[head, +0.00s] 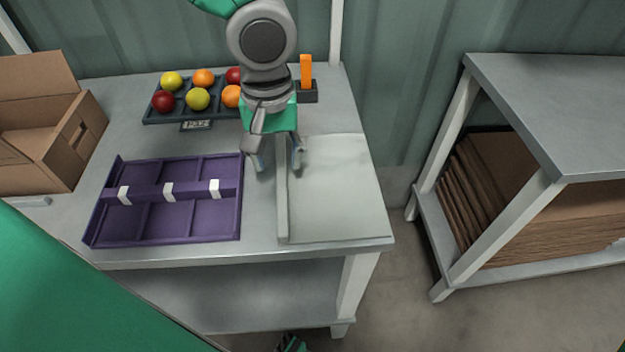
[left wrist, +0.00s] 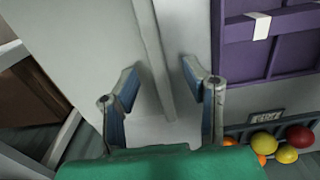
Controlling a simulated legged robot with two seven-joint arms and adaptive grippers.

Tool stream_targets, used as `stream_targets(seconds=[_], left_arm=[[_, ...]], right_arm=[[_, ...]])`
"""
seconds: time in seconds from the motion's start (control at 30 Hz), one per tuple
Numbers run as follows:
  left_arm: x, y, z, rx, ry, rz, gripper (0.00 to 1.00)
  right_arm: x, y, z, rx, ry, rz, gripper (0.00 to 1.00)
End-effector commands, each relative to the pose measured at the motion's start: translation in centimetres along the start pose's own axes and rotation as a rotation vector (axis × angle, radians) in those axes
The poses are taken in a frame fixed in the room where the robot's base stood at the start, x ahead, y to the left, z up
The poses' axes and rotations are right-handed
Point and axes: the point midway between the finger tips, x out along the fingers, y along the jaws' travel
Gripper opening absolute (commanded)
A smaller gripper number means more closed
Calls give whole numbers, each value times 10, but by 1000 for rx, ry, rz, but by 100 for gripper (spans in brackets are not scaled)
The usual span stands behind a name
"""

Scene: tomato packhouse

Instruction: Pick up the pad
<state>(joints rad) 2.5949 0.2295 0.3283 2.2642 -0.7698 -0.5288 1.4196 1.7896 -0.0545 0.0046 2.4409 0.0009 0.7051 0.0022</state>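A pale grey pad (head: 338,190) lies flat on the right part of the table. A narrow raised strip (head: 282,210) runs along its left side; I cannot tell whether it is part of the pad. My left gripper (head: 277,164) is open and empty above the strip's far end, one finger on each side. In the left wrist view the open fingers (left wrist: 160,80) also show on either side of the strip (left wrist: 151,45). Whether they touch anything is not clear.
A purple divided tray (head: 141,243) with white clips lies left of the strip. Behind it, a dark tray (head: 152,119) holds red, orange and yellow tomatoes, beside an orange upright piece (head: 306,70). A cardboard box (head: 60,150) stands at the left. A separate bench (head: 560,100) stands right.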

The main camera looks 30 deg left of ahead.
Motion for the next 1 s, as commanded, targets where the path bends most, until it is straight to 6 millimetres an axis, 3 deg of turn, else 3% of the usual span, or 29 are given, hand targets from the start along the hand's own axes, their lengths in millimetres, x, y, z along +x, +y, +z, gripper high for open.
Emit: stream_targets(seconds=[0.03,0.2,0.5,0.6,0.63,1.0], left_arm=[[13,1,1,2,-3,-2,40],[33,2,2,2,-1,-3,40],[36,1,2,2,1,-1,40],[36,1,2,1,1,-1,4],[36,1,1,1,0,-1,0],[34,1,1,1,0,-3,0]], right_arm=[[7,0,0,0,0,0,40],[15,0,1,0,0,0,40],[14,0,1,0,0,0,40],[14,0,1,0,0,0,40],[14,0,1,0,0,0,40],[13,0,1,0,0,0,40]])
